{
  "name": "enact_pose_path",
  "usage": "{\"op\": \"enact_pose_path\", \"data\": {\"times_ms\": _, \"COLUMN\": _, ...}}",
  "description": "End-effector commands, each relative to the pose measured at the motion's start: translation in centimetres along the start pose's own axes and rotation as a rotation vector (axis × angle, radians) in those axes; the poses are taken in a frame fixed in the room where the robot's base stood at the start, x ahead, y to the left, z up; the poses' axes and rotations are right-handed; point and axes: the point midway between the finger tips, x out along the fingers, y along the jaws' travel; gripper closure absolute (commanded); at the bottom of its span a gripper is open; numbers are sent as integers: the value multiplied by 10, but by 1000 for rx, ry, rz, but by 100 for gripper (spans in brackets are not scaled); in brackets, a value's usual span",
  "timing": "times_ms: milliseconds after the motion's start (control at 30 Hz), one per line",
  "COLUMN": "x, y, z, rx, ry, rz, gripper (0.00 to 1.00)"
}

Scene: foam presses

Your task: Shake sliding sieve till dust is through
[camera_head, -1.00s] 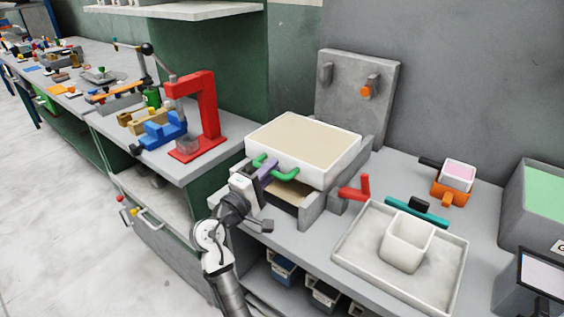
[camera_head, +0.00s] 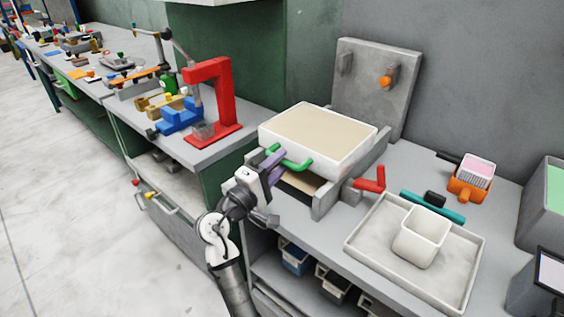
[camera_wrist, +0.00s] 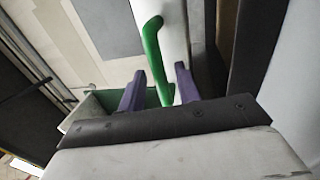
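The sliding sieve (camera_head: 318,148) is a white box with a flat beige layer on top, resting on a grey frame (camera_head: 323,201) on the bench. A green bar handle (camera_head: 297,165) is on its front left side. My gripper (camera_head: 275,163) is at this handle, its purple fingers reaching toward the sieve. In the wrist view the handle (camera_wrist: 153,45) runs down between the two purple fingers (camera_wrist: 160,82), with visible gaps on both sides. The gripper looks open around the handle. How much dust has passed through is hidden.
A red press (camera_head: 218,105) stands left of the sieve. To the right are a red lever (camera_head: 370,182), a pale tray (camera_head: 372,255) with a white cup (camera_head: 421,237), and an orange holder (camera_head: 467,189). A grey upright panel (camera_head: 370,100) stands behind.

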Motion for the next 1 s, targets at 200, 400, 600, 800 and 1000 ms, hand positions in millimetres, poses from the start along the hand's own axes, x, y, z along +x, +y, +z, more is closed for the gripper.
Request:
{"op": "enact_pose_path", "data": {"times_ms": 200, "x": -52, "y": -4, "z": -1, "rx": 3, "ry": 6, "rz": -1, "gripper": 67}}
{"op": "enact_pose_path", "data": {"times_ms": 400, "x": -94, "y": -3, "z": -1, "rx": 1, "ry": 5, "rz": -1, "gripper": 67}}
{"op": "enact_pose_path", "data": {"times_ms": 600, "x": -117, "y": -1, "z": 0, "rx": 1, "ry": 2, "rz": 0, "gripper": 67}}
{"op": "enact_pose_path", "data": {"times_ms": 800, "x": -123, "y": 0, "z": 0, "rx": 1, "ry": 0, "rz": -1, "gripper": 67}}
{"op": "enact_pose_path", "data": {"times_ms": 1000, "x": -123, "y": 0, "z": 0, "rx": 0, "ry": 0, "rz": -1, "gripper": 67}}
